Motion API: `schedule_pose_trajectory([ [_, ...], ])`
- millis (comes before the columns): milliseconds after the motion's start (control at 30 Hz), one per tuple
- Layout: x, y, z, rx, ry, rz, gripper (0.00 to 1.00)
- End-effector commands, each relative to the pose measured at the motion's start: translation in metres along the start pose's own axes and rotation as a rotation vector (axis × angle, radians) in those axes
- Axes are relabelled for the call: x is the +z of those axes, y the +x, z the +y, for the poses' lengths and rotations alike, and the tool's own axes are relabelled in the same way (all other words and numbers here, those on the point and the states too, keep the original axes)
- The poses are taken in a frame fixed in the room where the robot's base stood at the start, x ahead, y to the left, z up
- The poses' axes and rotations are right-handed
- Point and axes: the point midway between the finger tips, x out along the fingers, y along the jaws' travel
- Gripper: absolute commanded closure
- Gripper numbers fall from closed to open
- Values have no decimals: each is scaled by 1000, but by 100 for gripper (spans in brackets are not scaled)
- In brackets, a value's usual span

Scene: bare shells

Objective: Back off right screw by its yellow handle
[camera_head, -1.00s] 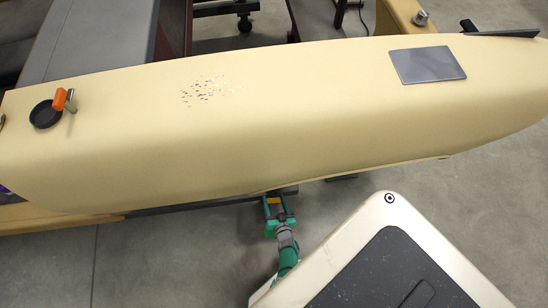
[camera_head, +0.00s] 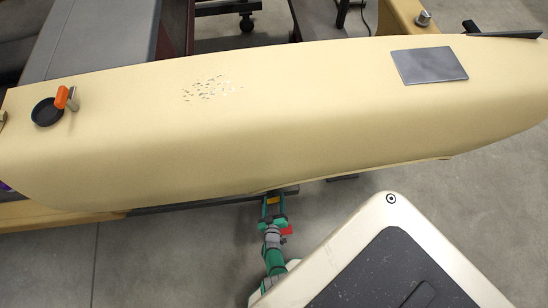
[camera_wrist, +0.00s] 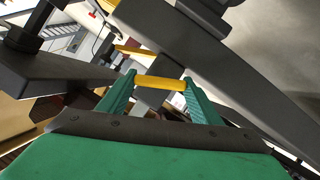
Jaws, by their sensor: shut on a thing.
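The yellow handle (camera_wrist: 160,83) of the screw lies crosswise between the two green fingers of my gripper (camera_wrist: 163,98) in the wrist view, and my gripper is shut on it. A grey metal piece shows just behind the handle. In the head view my gripper (camera_head: 273,208) is at the lower edge of the long cream shell (camera_head: 330,150), with a bit of the yellow handle (camera_head: 273,199) between its fingers. The shell hides the screw's body there. A second yellow bar (camera_wrist: 134,50) shows farther off in the wrist view.
Dark grey beams (camera_wrist: 165,35) cross close beyond the fingers. On the shell are a black dish (camera_head: 46,112), an orange-handled tool (camera_head: 62,97), a scatter of small flakes (camera_head: 208,88) and a grey plate (camera_head: 429,65). Open floor (camera_head: 170,255) lies left of my arm.

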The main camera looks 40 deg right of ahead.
Motion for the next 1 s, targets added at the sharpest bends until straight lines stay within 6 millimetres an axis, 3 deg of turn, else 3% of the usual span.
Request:
schedule_pose_trajectory([
  [1000, -2, 0, 0, 76, -183, 0, 64],
])
